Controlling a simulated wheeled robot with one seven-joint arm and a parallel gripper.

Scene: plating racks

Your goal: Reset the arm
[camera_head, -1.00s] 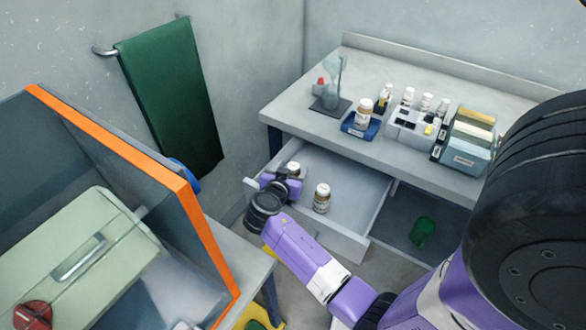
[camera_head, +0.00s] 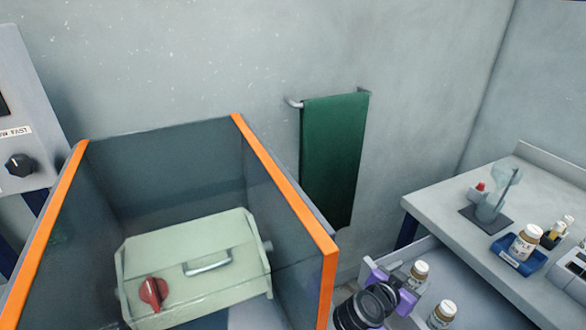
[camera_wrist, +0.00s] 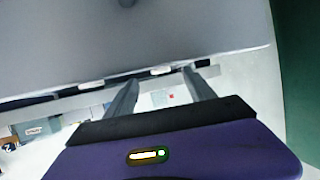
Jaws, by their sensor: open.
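My gripper (camera_head: 378,288) is at the bottom of the head view, purple and black, by an open grey drawer (camera_head: 475,285). In the wrist view its two fingers (camera_wrist: 160,80) stand apart with nothing between them. A brown bottle with a white cap (camera_head: 417,274) stands close beside the gripper in the head view. A second bottle (camera_head: 442,314) stands to the right of it in the drawer. Most of my arm is outside the head view. A broad grey surface (camera_wrist: 60,40) fills the upper part of the wrist view.
An orange-edged clear enclosure (camera_head: 327,262) holds a pale green box (camera_head: 205,265) with a red knob. A green towel (camera_head: 334,150) hangs on the wall. A worktop (camera_head: 440,200) at right carries a blue holder (camera_head: 517,254) with a bottle, and a stand.

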